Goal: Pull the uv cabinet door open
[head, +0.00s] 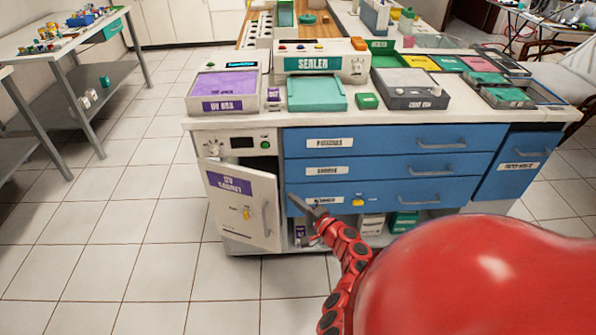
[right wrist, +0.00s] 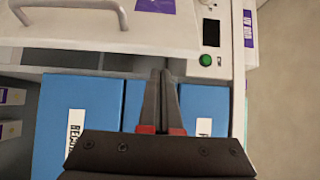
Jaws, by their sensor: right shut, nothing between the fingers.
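The UV cabinet door (head: 228,209) is a white panel with a purple label, low at the left end of the counter unit in the head view. It stands ajar, its right edge swung outward and its top edge clear of the frame. My right gripper (head: 308,205) is just right of the door's free edge, in front of the lowest blue drawer. Its fingers are shut and empty; they also show together in the right wrist view (right wrist: 165,92). I cannot tell whether they touch anything. My left gripper is not in view.
A control panel with a green button (head: 265,145) sits above the door. Blue drawers (head: 395,165) with grey handles are to the right, above an open shelf with small boxes (head: 372,225). A grey table (head: 65,50) stands at the left; the tiled floor between is clear.

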